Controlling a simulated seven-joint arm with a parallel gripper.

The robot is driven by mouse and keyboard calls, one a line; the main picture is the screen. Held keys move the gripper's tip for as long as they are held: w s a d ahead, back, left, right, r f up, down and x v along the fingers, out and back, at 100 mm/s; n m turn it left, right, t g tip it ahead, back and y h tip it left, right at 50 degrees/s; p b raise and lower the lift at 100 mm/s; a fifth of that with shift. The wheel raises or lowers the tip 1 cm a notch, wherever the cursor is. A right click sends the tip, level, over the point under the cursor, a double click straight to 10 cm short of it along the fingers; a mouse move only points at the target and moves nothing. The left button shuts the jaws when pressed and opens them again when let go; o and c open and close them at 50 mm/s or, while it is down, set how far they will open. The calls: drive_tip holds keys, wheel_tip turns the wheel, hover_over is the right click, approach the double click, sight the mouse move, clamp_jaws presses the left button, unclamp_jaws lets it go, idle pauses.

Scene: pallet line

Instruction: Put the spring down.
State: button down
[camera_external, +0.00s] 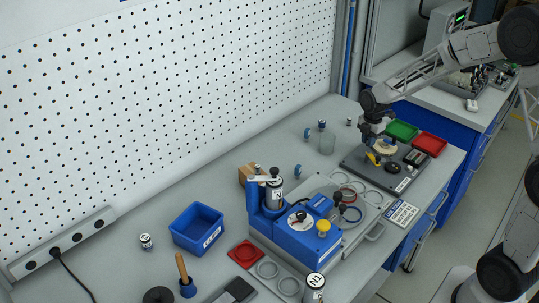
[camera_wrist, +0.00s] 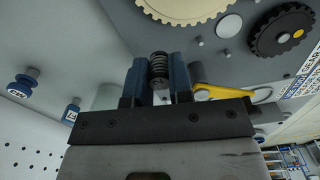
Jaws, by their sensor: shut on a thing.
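The spring (camera_wrist: 159,70), a small dark coil, is held upright-looking between the two blue fingers of my gripper (camera_wrist: 159,78) in the wrist view. The gripper is shut on it. In the external view my gripper (camera_external: 369,137) is low over the dark grey gear plate (camera_external: 356,170) at the right of the bench. The spring cannot be made out there. The plate carries a cream gear (camera_wrist: 185,8), a black gear (camera_wrist: 281,32) and a yellow lever (camera_wrist: 220,93). Whether the spring touches the plate cannot be told.
A green tray (camera_external: 402,130) and a red tray (camera_external: 429,144) stand right of the gear plate. A blue machine (camera_external: 298,224) and a blue bin (camera_external: 198,229) stand nearer the front.

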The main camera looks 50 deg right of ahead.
drive_tip(key=shift+a, duration=0.1)
drive_tip(key=shift+w+a+r, duration=0.1)
drive_tip(key=shift+w+a, duration=0.2)
drive_tip(key=shift+a, duration=0.2)
drive_tip(key=w+a+r+m, duration=0.1)
drive_tip(key=a+r+m, duration=0.1)
drive_tip(key=a, duration=1)
drive_tip(key=w+a+r+m, duration=0.2)
drive_tip(key=a+m, duration=0.3)
drive_tip(key=a, duration=0.8)
drive_tip(key=w+a+r+m, duration=0.2)
drive_tip(key=a+r+m, duration=0.1)
drive_tip(key=a, duration=1)
drive_tip(key=shift+a, duration=0.15)
hover_over(250, 170)
drive_tip(key=shift+a+f, duration=0.1)
drive_tip(key=shift+f, duration=0.6)
drive_tip(key=shift+f, duration=0.1)
drive_tip(key=shift+f, duration=1.65)
drive_tip(key=shift+f, duration=0.15)
